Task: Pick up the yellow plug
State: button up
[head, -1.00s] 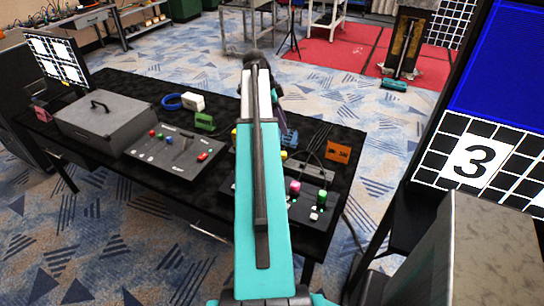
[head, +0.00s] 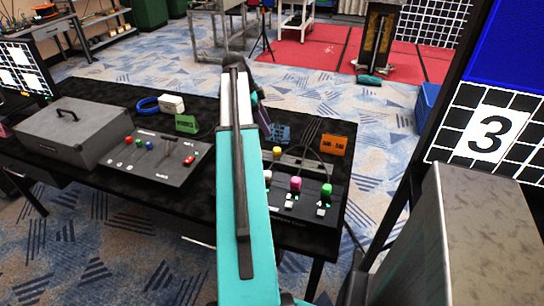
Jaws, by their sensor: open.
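A small yellow piece (head: 277,151) shows on the black table, just right of my arm, by the back edge of the right control panel. It may be the yellow plug, but it is too small to tell a plug from a knob. My teal arm reaches forward over the table, and its far end bends down behind the upper link. My gripper's fingers are hidden behind the arm. I see nothing held.
The right control panel (head: 308,203) has coloured knobs. An orange box (head: 333,144), a blue block (head: 278,133) and a green block (head: 186,123) stand behind. A grey case (head: 72,135) and another panel (head: 160,157) fill the left.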

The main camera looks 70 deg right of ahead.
aim_at(276, 149)
jog(key=shift+w+a, duration=0.1)
jog(key=shift+w, duration=0.05)
jog(key=shift+p+x, duration=0.65)
jog(key=shift+x, duration=3.55)
jog(key=shift+a+f, duration=0.1)
jog(key=shift+f, duration=0.1)
jog(key=shift+p+x, duration=0.8)
jog(key=shift+x, duration=1.65)
jog(key=shift+w, duration=0.1)
jog(key=shift+c, duration=0.5)
jog(key=c, duration=1)
